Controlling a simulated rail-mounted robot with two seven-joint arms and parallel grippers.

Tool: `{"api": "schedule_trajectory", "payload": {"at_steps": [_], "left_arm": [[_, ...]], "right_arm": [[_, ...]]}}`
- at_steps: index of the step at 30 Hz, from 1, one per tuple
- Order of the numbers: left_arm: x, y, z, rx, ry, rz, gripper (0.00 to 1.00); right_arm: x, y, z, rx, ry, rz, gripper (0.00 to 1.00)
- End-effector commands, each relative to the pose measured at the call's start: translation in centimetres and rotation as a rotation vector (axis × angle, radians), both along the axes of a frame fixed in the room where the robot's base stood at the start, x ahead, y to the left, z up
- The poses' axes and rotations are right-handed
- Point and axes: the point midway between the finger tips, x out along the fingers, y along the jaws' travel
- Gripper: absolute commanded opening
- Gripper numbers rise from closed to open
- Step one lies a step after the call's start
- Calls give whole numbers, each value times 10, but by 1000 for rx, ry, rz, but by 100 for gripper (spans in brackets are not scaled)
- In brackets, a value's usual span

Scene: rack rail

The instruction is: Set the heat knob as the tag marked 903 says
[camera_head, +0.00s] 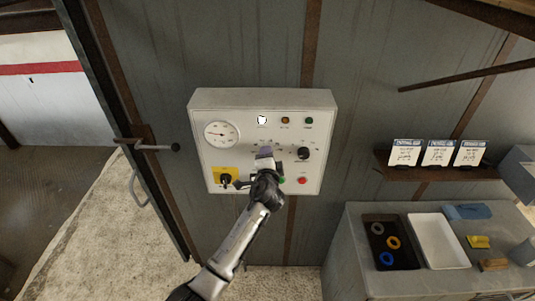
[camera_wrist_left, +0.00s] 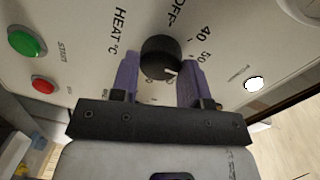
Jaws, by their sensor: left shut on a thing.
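The heat knob (camera_wrist_left: 160,52) is a round black knob with a white pointer line, on a pale panel face printed HEAT °C. In the left wrist view its scale reads OFF, 40, 50, and the pointer is past 50, toward the finger that hides the further marks. My left gripper (camera_head: 265,154) is shut on the knob, one purple finger on each side; it also shows in the left wrist view (camera_wrist_left: 161,68). In the head view it hides the knob. Three white tags (camera_head: 439,152) stand on a wall shelf; their numbers are too small to read. My right gripper is out of view.
The control panel (camera_head: 215,108) also carries a gauge (camera_head: 222,134), another black knob (camera_head: 303,153), a yellow-backed switch (camera_head: 226,176), lamps and buttons. At right, a grey bench (camera_head: 352,245) holds a dark tray, a white tray and small items. A door frame is at left.

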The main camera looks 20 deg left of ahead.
Motion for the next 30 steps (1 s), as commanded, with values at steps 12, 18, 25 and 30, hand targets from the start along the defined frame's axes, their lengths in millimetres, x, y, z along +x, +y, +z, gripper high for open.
{"api": "schedule_trajectory", "payload": {"at_steps": [12,18,25,30], "left_arm": [[0,0,-1,378,129,0,18],[0,0,-2,545,187,1,18],[0,0,-3,701,239,0,18],[0,0,-4,781,266,0,18]], "right_arm": [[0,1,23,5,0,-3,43],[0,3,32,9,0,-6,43],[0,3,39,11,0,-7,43],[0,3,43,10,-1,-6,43]]}}
